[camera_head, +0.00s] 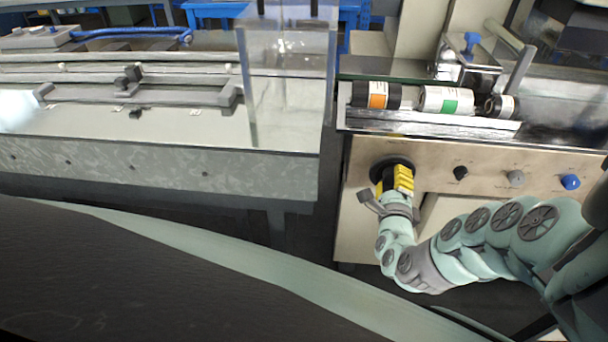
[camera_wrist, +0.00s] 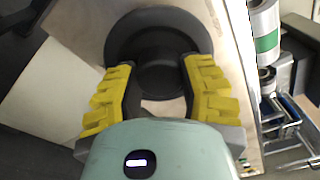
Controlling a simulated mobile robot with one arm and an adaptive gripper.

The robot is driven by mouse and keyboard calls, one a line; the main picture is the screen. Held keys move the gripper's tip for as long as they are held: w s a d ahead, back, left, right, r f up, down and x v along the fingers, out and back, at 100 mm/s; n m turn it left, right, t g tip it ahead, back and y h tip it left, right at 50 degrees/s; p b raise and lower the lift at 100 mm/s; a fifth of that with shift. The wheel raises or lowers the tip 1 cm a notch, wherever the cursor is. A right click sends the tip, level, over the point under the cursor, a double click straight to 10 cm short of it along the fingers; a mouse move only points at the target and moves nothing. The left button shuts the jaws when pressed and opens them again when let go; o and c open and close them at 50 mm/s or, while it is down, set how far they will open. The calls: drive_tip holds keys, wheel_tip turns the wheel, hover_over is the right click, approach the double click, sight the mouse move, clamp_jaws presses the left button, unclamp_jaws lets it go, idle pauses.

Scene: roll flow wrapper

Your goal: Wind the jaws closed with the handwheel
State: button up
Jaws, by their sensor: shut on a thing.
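The handwheel (camera_head: 388,165) is a black round wheel on the front of the beige machine panel. In the wrist view the handwheel (camera_wrist: 155,25) faces me, with a raised round hub in its middle. My gripper (camera_head: 394,178) has yellow padded fingers and reaches the wheel from below and in front. In the wrist view my gripper (camera_wrist: 157,72) is shut on the handwheel, with one finger on each side of the hub. The fingers hide part of the wheel. I cannot make out the machine's jaws.
Right of the wheel, the panel carries a black knob (camera_head: 460,173), a grey knob (camera_head: 516,178) and a blue knob (camera_head: 569,182). Above lie an orange-labelled roll (camera_head: 377,95) and a green-labelled roll (camera_head: 446,100). A conveyor bed (camera_head: 150,165) stands left, with a gap before the panel.

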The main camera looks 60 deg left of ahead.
drive_tip(key=shift+d+f+m, duration=0.1)
drive_tip(key=shift+f+m, duration=0.05)
drive_tip(key=shift+m, duration=0.15)
drive_tip(key=o, duration=1.3)
drive_tip(key=shift+c, duration=0.2)
drive_tip(key=shift+r, duration=0.2)
